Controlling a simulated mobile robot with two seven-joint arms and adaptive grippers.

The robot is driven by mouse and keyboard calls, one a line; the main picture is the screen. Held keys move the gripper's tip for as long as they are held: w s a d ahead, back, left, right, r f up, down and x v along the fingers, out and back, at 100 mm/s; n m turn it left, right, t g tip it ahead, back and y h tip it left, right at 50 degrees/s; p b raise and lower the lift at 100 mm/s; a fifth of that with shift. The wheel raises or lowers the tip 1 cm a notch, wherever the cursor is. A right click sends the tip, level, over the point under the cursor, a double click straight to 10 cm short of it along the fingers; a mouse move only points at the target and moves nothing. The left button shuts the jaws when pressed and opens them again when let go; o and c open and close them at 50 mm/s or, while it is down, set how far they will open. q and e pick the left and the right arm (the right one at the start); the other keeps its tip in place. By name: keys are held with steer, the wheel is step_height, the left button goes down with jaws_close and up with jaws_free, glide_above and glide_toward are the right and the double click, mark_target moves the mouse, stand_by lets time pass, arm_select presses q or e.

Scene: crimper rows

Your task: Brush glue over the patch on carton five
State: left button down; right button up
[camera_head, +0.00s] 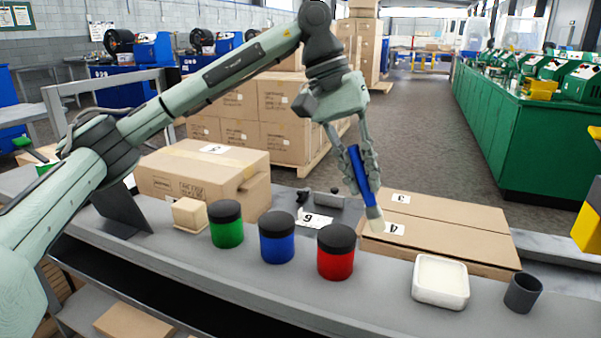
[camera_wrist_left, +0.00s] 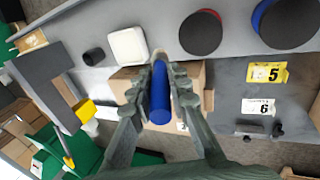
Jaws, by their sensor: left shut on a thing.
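My left gripper (camera_head: 362,165) is shut on a blue-handled brush (camera_head: 358,170), which hangs with its pale bristles low, near the label 4 at the left edge of the flat cartons. Whether the bristles touch anything I cannot tell. The brush also shows in the left wrist view (camera_wrist_left: 160,95) between the fingers (camera_wrist_left: 157,80). A brown carton (camera_head: 160,185) stands at the left; the numeral on its top label (camera_head: 215,149) is hard to read. Flat cartons (camera_head: 455,215) carry labels 3 and 4. A yellow label 5 (camera_wrist_left: 267,72) shows in the wrist view. I see no patch clearly.
Green (camera_head: 227,232), blue (camera_head: 278,247) and red (camera_head: 336,262) jars with black lids stand on the grey bench. A white dish (camera_head: 440,282) with pale contents and a dark cup (camera_head: 523,292) stand at the right.

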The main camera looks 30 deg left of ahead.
arm_select(q)
steer(key=d+h+b, duration=0.1)
steer(key=d+h, duration=0.1)
steer(key=d, duration=0.7)
steer(key=shift+w+d+f+b, duration=0.1)
steer(key=shift+d+f+b, duration=0.05)
steer(key=shift+f+b, duration=0.65)
steer(key=shift+w+d+f+b, duration=0.15)
steer(key=shift+f+b, duration=0.35)
steer(key=shift+f, duration=0.6)
steer(key=shift+s+d+f+b, duration=0.1)
steer(key=shift+d+f+b, duration=0.1)
steer(key=shift+f+b, duration=0.6)
arm_select(e)
steer(key=w+a+r+t, duration=0.1)
steer(key=r, duration=0.5)
steer(key=w+a+r+t, duration=0.1)
steer(key=a+r+t, duration=0.1)
steer(key=r, duration=0.3)
steer(key=shift+w+r, duration=0.35)
arm_select(q)
steer(key=shift+f, duration=0.15)
arm_select(e)
steer(key=shift+a, duration=0.1)
arm_select(q)
steer(key=shift+f+b, duration=0.5)
steer(key=shift+f, duration=0.3)
arm_select(e)
steer(key=shift+f, duration=0.7)
